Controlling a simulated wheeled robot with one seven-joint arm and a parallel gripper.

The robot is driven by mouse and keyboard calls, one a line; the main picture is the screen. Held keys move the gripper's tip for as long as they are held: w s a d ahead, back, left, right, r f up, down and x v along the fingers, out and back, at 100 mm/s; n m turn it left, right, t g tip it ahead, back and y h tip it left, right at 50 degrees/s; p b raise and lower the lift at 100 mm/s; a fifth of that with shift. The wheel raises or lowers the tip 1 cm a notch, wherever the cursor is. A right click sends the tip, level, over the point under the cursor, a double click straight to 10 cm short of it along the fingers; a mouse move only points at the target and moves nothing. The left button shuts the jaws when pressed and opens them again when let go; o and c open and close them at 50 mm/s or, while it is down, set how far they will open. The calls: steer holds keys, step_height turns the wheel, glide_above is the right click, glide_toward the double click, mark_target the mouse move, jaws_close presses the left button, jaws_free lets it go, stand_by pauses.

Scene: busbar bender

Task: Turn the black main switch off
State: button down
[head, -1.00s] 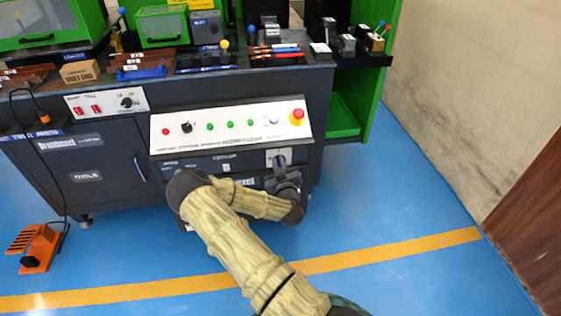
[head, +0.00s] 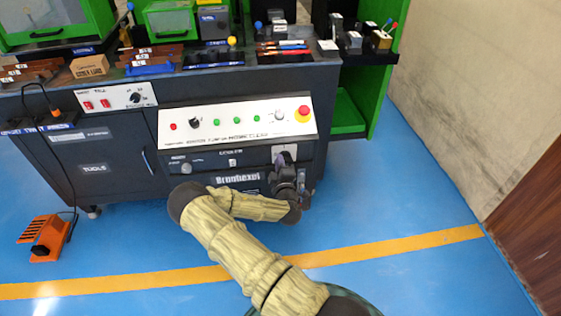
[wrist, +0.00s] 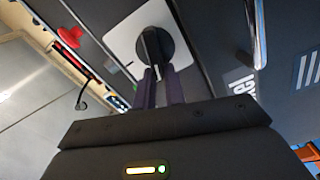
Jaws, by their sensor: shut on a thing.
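The black main switch (wrist: 155,46) is a round knob with a raised grip bar on a white square plate (wrist: 128,38). In the wrist view the bar stands nearly in line with my fingers. In the head view the white plate (head: 276,152) is at the lower right of the cabinet front, and my gripper (head: 284,160) covers most of the switch. In the wrist view my gripper (wrist: 163,75) has its two purple-dark fingers close together at the knob, shut on its bar. The fingertips are partly hidden against the black knob.
A white control panel (head: 238,122) with coloured buttons and a red emergency stop (head: 303,114) sits just above. A green shelf unit (head: 350,110) stands at the right. An orange foot pedal (head: 45,236) lies at the left. The blue floor at the right is clear.

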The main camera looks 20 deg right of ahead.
steer(key=shift+w+a+f+n, duration=0.1)
steer(key=shift+f+n, duration=0.1)
steer(key=shift+n, duration=0.7)
steer(key=shift+f+n, duration=0.15)
steer(key=shift+n, duration=0.75)
steer(key=c, duration=1.5)
jaws_free()
steer(key=shift+o, duration=0.2)
steer(key=p+v, duration=0.3)
steer(key=v, duration=1.4)
steer(key=shift+s, duration=0.25)
